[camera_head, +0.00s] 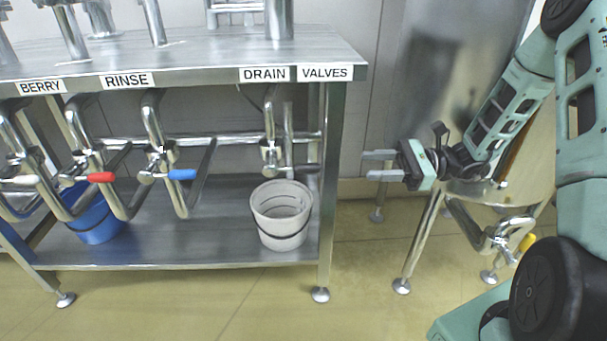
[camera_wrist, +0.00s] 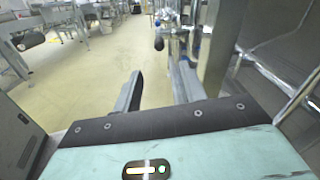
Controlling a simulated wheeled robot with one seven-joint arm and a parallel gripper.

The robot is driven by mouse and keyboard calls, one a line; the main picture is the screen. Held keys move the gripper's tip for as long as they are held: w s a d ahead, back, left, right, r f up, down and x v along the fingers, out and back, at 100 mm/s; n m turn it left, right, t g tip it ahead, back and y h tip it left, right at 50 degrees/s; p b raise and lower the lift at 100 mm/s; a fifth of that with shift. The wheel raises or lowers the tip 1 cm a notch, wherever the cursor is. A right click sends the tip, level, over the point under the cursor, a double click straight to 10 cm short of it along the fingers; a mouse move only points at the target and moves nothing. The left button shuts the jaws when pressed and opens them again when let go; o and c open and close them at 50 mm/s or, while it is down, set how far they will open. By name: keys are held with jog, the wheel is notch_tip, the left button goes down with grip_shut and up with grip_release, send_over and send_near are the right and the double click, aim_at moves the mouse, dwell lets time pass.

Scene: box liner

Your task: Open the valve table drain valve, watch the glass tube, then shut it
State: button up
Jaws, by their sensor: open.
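The valve table (camera_head: 180,62) is a steel table with an upper top and a lower shelf. Its drain valve (camera_head: 270,153) hangs under the DRAIN label (camera_head: 264,74), with a grey lever (camera_head: 302,168) reaching right. A slim upright tube (camera_head: 288,122) stands beside the valve; I cannot tell whether it is glass or holds liquid. My gripper (camera_head: 368,165) is open and empty, right of the table and apart from the lever, fingers pointing left. The wrist view also shows my open gripper (camera_wrist: 155,74), with steel pipes and a dark handle end (camera_wrist: 159,43) beyond it.
A white bucket (camera_head: 281,214) stands on the shelf below the drain valve, and a blue bucket (camera_head: 95,219) is at left. Red (camera_head: 101,177) and blue (camera_head: 182,174) levers are on neighbouring valves. A steel vessel with a yellow-handled valve (camera_head: 526,243) is at right.

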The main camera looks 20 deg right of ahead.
aim_at(294, 168)
jog(key=b+x, duration=0.4)
jog(key=x, duration=1.1)
jog(key=shift+w+a, duration=0.1)
jog(key=shift+a, duration=0.25)
grip_shut()
